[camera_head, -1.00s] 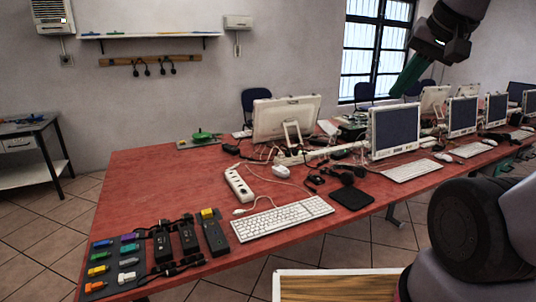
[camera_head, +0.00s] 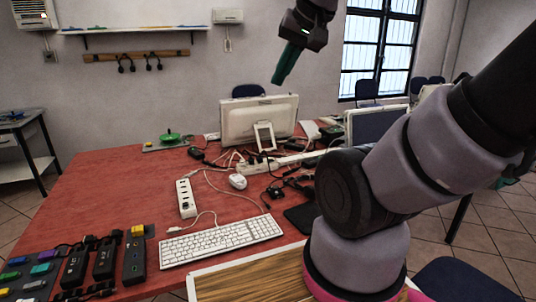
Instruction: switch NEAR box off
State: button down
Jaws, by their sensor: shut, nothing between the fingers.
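Three black boxes lie in a row at the front left of the red table, linked with black plugs and cables: a left one (camera_head: 75,267), a middle one (camera_head: 105,259) and a right one (camera_head: 134,262) with a yellow block (camera_head: 137,230) at its far end. A white power strip (camera_head: 186,198) with a cable lies behind them. No label marking the NEAR box is legible, and switch positions are too small to tell. My gripper (camera_head: 281,78), with green fingers, is shut and empty, high in the air in front of the wall, well away from the boxes.
The red table (camera_head: 110,190) has bare room at its left middle. A white keyboard (camera_head: 221,240), mouse (camera_head: 237,181) and monitor (camera_head: 258,120) stand right of the boxes amid loose cables. A wooden panel (camera_head: 260,283) is at the front. My arm hides the right side.

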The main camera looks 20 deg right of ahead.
jog(key=shift+w+d, duration=0.1)
jog(key=shift+d, duration=0.05)
jog(key=shift+w, duration=0.1)
jog(key=w+d+f+n+h, duration=0.1)
jog(key=w+d+f+n, duration=0.2)
jog(key=w, duration=1.3)
jog(key=w+d+f+n, duration=0.1)
jog(key=w+d+f, duration=0.3)
jog(key=w, duration=1.2)
jog(key=w+d+f, duration=0.5)
jog(key=w+f, duration=0.2)
jog(key=f, duration=0.3)
jog(key=w+d+f+t, duration=0.1)
jog(key=w+d+f, duration=0.5)
jog(key=f, duration=0.4)
jog(key=w+d+f, duration=0.6)
jog(key=w+f, duration=0.1)
jog(key=f, duration=0.4)
jog(key=shift+w+d+t+y, duration=0.15)
jog(key=shift+w+t+y, duration=0.15)
jog(key=shift+t+y, duration=0.1)
